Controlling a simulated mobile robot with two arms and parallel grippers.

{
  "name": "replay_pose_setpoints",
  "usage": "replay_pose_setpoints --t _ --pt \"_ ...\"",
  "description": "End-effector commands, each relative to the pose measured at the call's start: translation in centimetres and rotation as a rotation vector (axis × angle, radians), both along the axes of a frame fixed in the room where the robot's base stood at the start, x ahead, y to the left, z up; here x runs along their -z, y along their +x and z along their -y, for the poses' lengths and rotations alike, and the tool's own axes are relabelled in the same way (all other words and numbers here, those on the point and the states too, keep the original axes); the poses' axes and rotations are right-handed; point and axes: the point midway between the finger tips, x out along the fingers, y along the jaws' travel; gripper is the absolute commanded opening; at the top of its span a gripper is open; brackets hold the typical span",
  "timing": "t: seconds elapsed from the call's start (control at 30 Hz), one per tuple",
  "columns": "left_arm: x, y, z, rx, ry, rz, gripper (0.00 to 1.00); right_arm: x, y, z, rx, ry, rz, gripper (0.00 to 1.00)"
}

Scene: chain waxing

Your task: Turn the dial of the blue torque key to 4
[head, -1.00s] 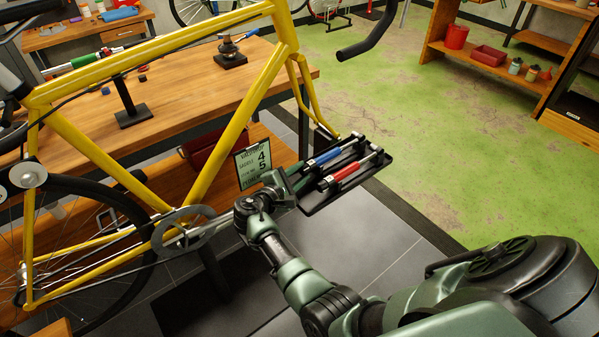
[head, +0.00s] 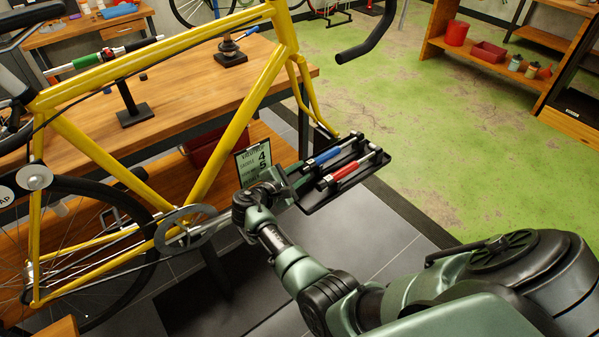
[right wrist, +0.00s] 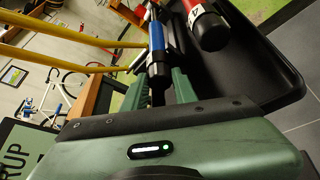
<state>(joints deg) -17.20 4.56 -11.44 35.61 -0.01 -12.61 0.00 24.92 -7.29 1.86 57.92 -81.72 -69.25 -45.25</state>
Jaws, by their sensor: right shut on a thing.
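The blue torque key (head: 322,158) lies in a black tray (head: 376,163) beside the red torque key (head: 345,173). My right gripper (head: 291,183) is at the near left end of the tray, at the blue key's handle end. In the right wrist view the blue key (right wrist: 156,36) points away from me, with its dark end (right wrist: 158,74) between the green fingers of my right gripper (right wrist: 160,88). The gripper is shut on that end. The dial's numbers cannot be read. My left gripper is not in view.
A card (head: 252,164) with 4 and 5 stands just left of the tray. The red key (right wrist: 206,27) lies close beside the blue one. A yellow bicycle frame (head: 113,162) and a wooden workbench (head: 180,98) are to the left. Green floor (head: 440,140) is open on the right.

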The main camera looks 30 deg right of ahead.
Motion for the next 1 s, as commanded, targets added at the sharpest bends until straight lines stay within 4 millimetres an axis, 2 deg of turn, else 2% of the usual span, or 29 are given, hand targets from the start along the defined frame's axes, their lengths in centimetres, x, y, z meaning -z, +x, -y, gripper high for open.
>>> replay_pose_setpoints --t 0.6,0.63,1.0 --pt "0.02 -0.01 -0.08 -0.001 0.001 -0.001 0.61 0.16 -0.08 -0.03 0.000 0.002 -0.002 0.00" --pt "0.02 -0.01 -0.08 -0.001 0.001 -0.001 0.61 0.16 -0.08 -0.05 0.000 0.002 -0.002 0.36" --pt "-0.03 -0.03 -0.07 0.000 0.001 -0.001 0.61 0.00 -0.01 0.01 0.000 0.001 -0.001 0.37"
